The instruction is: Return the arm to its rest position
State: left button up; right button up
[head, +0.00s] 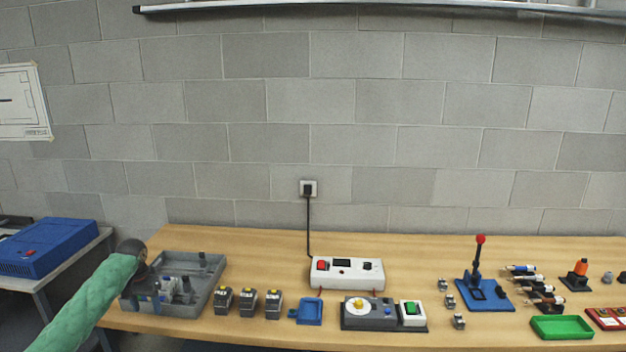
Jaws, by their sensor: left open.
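My left arm in its green sleeve comes in from the lower left. My left gripper (148,297) is open and points down at the left side of a grey tray (212,284) on the wooden bench. Several small grey and white parts lie in the tray beside the gripper. I see nothing held between the fingers, though they are small in this view. I cannot tell whether the fingertips touch the tray. My right arm and gripper are out of view.
A white power box (346,273), a motor unit (370,313), a blue lever press (483,290) and a green tray (561,327) follow. The bench behind is mostly clear.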

pick_arm(q)
jog(key=s+d+f+b, duration=0.1)
jog(key=s+d+f, duration=0.5)
jog(key=f, duration=0.8)
jog(key=s+d+f, duration=0.5)
jog(key=s+f, duration=0.1)
jog(key=f, duration=0.7)
jog(key=s+d+f+b, duration=0.1)
jog(key=s+d+f, duration=0.55)
jog(key=f, duration=0.75)
jog(key=s+d+f, duration=0.5)
jog(key=s+f, duration=0.2)
jog(key=s, duration=0.5)
jog(key=s+d+f+t+b, duration=0.1)
jog(key=s+d+f, duration=0.4)
jog(key=s, duration=0.8)
jog(key=s+d+f+m+b, duration=0.1)
jog(key=s+d+f, duration=0.4)
jog(key=s+f, duration=0.5)
jog(key=s, duration=0.3)
jog(key=shift+s+t, duration=0.25)
jog(key=shift+t, duration=0.05)
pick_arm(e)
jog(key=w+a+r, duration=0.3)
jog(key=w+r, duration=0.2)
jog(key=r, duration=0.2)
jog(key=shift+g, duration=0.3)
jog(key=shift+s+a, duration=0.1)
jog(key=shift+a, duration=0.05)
